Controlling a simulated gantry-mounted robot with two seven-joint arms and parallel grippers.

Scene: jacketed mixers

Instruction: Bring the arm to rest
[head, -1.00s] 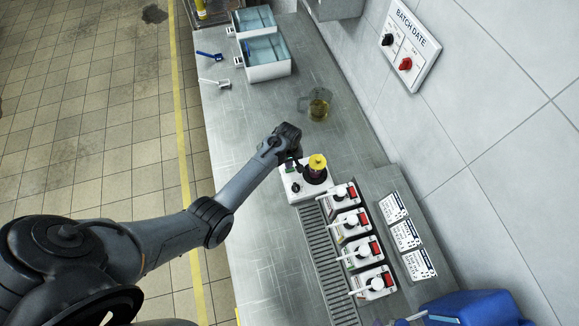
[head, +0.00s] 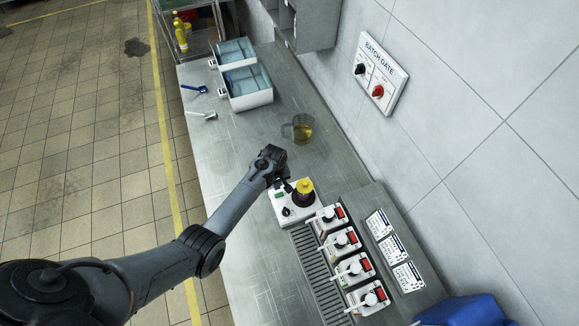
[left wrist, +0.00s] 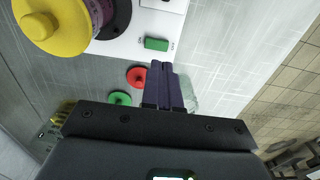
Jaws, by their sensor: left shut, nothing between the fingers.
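My left arm reaches over the counter from the left in the head view. My left gripper (head: 284,184) is just beside a white mixer base (head: 283,208) with a yellow-capped dark vessel (head: 305,188) on it. In the left wrist view, my left fingers (left wrist: 163,72) are shut together and empty. Their tips are near a green rocker switch (left wrist: 156,44) on the white base; I cannot tell if they touch it. A red button (left wrist: 137,76) and a green button (left wrist: 120,98) show left of the fingers. My right gripper is not in view.
Several small white mixers (head: 341,240) stand in a row on the steel counter (head: 230,150), beside label cards (head: 394,250). A glass beaker (head: 302,128) of yellow liquid stands beyond. Blue-filled tubs (head: 248,98) are at the back. A batch date panel (head: 378,75) is on the wall.

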